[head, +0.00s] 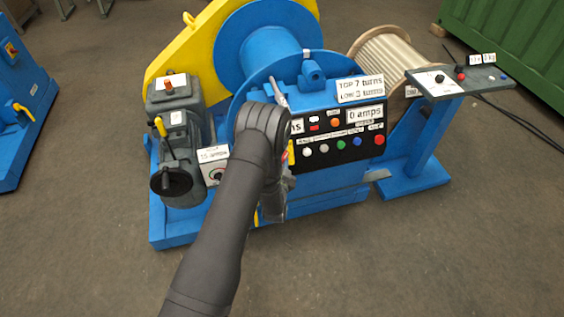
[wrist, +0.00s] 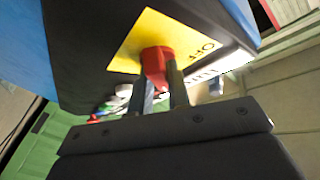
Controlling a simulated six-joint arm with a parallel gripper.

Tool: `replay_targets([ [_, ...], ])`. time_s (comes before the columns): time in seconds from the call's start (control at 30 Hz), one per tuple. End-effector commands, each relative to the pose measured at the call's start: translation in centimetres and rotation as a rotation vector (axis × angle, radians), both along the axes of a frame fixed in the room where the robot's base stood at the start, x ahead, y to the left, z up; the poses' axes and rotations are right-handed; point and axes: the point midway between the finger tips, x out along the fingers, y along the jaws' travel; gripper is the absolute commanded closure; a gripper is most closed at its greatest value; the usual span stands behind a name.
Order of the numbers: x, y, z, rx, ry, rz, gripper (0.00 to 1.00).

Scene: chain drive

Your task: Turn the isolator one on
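The isolator is a yellow plate (wrist: 135,50) with a red handle (wrist: 155,62) on a dark panel in the wrist view. "OFF" is printed on the plate to the right of the handle. My gripper (wrist: 162,82) has one finger on each side of the handle, and both appear to touch it, closed on its lower part. In the head view a sliver of the yellow plate (head: 291,152) shows at the left end of the black control panel (head: 340,140). My arm hides the handle and the fingertips there.
The panel carries several coloured buttons, a "0 amps" display (head: 365,113) and labels. A motor with a black handwheel (head: 172,181) stands to the left. A control stand (head: 450,80) is at the right. The floor in front is clear.

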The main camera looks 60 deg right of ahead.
Motion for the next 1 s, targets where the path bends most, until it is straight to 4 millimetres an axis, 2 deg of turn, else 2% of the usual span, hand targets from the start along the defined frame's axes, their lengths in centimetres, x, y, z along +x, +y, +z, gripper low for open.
replay_targets([
  [0.43, 0.1, 0.0, 0.0, 0.044, -0.045, -0.031, 1.0],
  [0.47, 0.1, 0.0, 0.0, 0.044, -0.045, -0.031, 0.78],
  [0.53, 0.1, 0.0, 0.0, 0.044, -0.045, -0.031, 0.64],
  [0.87, 0.0, 0.2, 0.0, 0.044, -0.044, -0.031, 0.62],
  [1.0, -0.5, 1.4, 0.0, 0.045, -0.044, -0.032, 0.62],
])
